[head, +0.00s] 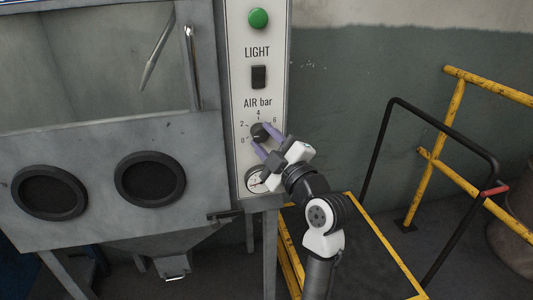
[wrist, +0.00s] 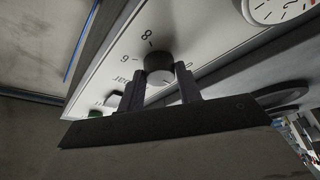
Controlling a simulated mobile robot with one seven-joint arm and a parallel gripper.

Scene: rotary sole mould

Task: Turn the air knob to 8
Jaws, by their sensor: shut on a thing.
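The dark round air knob (head: 260,131) is on the white control panel under the "AIR bar" label, with 0, 2, 4 and 6 readable around it. In the wrist view the knob (wrist: 158,63) shows close up, with 8, 6 and 0 printed beside it. My gripper (head: 263,138) reaches it from the lower right, its two purple fingers on either side. In the wrist view my gripper (wrist: 161,77) is shut on the knob. I cannot tell which number the knob points to. The 8 mark is hidden in the head view.
A pressure gauge (head: 256,180) sits below the knob, partly behind my gripper. A black light switch (head: 258,77) and a green button (head: 258,18) are above. The grey cabinet (head: 100,215) stands left. Yellow railings (head: 455,110) and a black handrail (head: 378,150) stand right.

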